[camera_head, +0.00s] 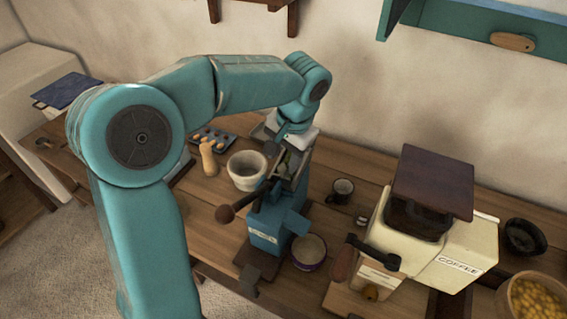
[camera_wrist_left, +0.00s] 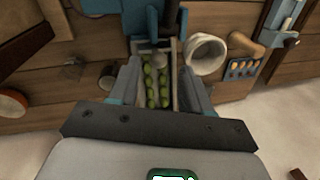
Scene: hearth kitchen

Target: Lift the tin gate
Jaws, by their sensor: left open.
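A blue machine (camera_head: 264,228) with a small pale label and a dark-knobbed lever (camera_head: 226,213) stands on the wooden counter. In the left wrist view, a grey metal-framed trough (camera_wrist_left: 175,98) of this machine holds two rows of green oval pieces (camera_wrist_left: 151,86). A thin bar (camera_wrist_left: 152,45) crosses the trough's far end; I cannot tell whether it is the tin gate. My left gripper (camera_head: 290,160) is above the trough, its open fingers (camera_wrist_left: 160,78) on either side of it. I cannot tell whether they touch it. My right gripper is out of view.
A white mortar (camera_head: 246,171) stands close behind the machine. A dark mug (camera_head: 341,190) and a cream coffee grinder (camera_head: 440,250) are to the right. A muffin-like tray (camera_head: 213,137) lies at the back left.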

